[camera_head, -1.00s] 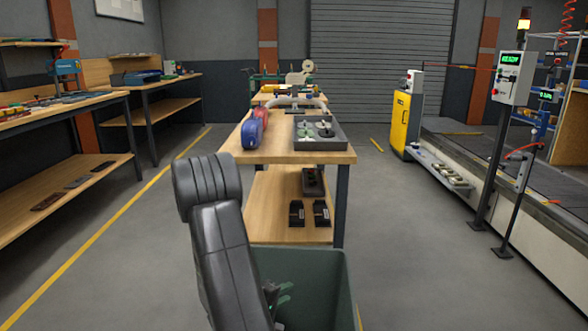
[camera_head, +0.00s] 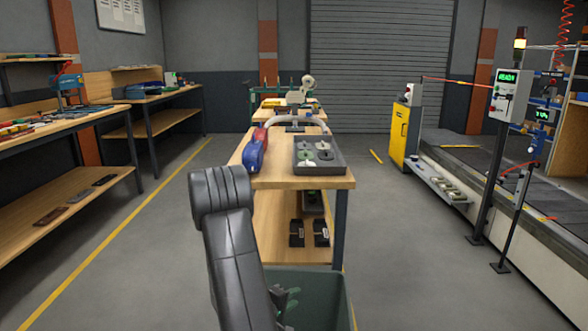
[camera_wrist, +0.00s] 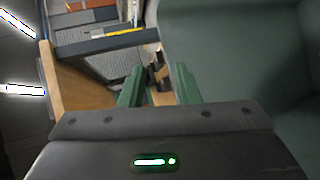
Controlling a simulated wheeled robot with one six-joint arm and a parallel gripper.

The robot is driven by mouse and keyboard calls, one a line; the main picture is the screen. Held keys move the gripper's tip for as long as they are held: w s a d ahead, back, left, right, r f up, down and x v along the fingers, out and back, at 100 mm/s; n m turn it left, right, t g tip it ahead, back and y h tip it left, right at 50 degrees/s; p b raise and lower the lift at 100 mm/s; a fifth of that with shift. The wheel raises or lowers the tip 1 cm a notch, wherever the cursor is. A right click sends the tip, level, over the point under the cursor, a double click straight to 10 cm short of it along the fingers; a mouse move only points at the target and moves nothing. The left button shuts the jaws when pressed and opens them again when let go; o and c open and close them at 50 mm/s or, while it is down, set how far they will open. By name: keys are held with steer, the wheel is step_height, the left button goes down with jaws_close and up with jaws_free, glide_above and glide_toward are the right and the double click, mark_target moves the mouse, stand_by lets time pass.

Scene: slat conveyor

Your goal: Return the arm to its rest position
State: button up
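My arm (camera_head: 235,255) rises from the bottom of the head view, bent at a dark padded elbow, with its forearm reaching down. My gripper (camera_head: 285,296) shows only as small green parts over the green bin (camera_head: 346,310). In the wrist view, its two green fingers (camera_wrist: 160,76) stand apart with nothing seen between them. The bin's green wall (camera_wrist: 220,45) fills the right of that view. A wooden surface (camera_wrist: 82,93) lies to the left of the fingers.
The wooden bench (camera_head: 300,181) stands just beyond the bin, with a grey tray (camera_head: 320,168) and a blue-and-red object (camera_head: 255,150) on it. A control post (camera_head: 490,165) and conveyor (camera_head: 530,225) are at right. Left floor (camera_head: 150,270) is clear.

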step_height(320, 180, up, 27)
steer(key=d+n+t+y+p, duration=0.2)
steer(key=n+y+p, duration=0.3)
steer(key=p, duration=2)
steer(key=shift+w+r+n+t+y+p, duration=0.15)
steer(key=shift+w+n+t+y+p, duration=0.2)
steer(key=shift+y, duration=0.45)
steer(key=shift+s+r, duration=0.1)
